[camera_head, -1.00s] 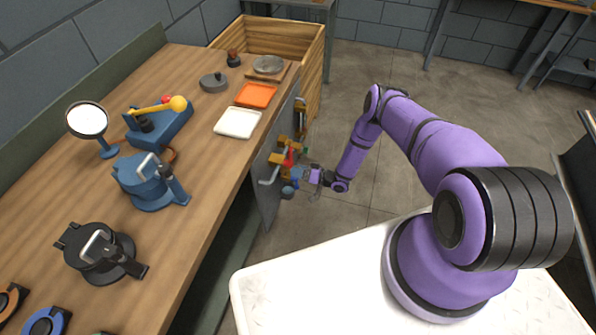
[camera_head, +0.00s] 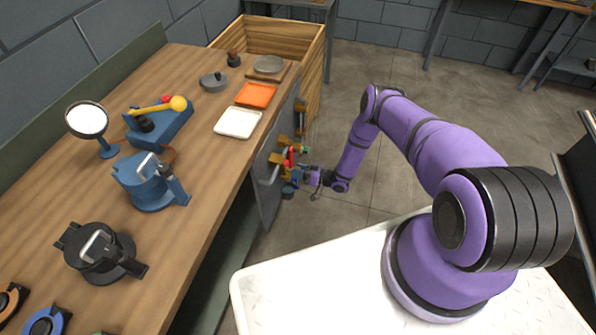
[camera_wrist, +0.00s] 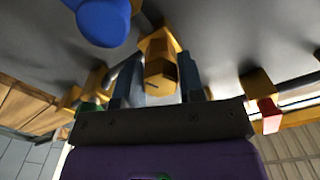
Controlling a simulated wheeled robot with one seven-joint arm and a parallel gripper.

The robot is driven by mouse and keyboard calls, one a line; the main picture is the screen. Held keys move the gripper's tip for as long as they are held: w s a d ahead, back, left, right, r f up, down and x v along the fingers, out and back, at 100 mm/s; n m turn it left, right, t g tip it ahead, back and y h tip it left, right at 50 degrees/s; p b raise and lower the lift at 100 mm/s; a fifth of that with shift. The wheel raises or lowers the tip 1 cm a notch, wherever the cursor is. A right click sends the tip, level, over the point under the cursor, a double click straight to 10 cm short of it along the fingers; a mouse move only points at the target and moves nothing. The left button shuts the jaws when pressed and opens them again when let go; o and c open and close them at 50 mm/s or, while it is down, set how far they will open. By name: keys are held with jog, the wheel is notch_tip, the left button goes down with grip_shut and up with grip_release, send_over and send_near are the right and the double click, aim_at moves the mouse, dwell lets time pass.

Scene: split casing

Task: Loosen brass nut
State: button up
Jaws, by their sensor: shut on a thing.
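The brass nut (camera_wrist: 160,78) is a yellow, faceted piece in the middle of the wrist view. It sits on a yellow mount on a grey panel (camera_wrist: 220,45). My gripper (camera_wrist: 159,88) has one blue-grey finger on each side of the nut and is shut on it. In the head view, my gripper (camera_head: 309,176) is at the panel (camera_head: 267,193) on the side of the workbench. The nut is too small and crowded to make out there. The exact contact of the fingertips is partly hidden in the wrist view.
A blue rounded part (camera_wrist: 103,20) juts out close to the left finger. A red part (camera_wrist: 268,112) on a yellow bracket is at right, and a green part (camera_wrist: 88,108) is at left. The wooden bench (camera_head: 205,165) stands left of the panel; the floor (camera_head: 375,205) beside my arm is clear.

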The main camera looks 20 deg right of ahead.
jog(key=n, duration=0.7)
jog(key=shift+d, duration=0.1)
jog(key=n, duration=0.8)
jog(key=shift+n, duration=0.3)
jog(key=n, duration=0.3)
jog(key=shift+n, duration=0.3)
jog(key=n, duration=0.3)
jog(key=shift+n, duration=0.3)
jog(key=n, duration=0.3)
jog(key=shift+n, duration=1.9)
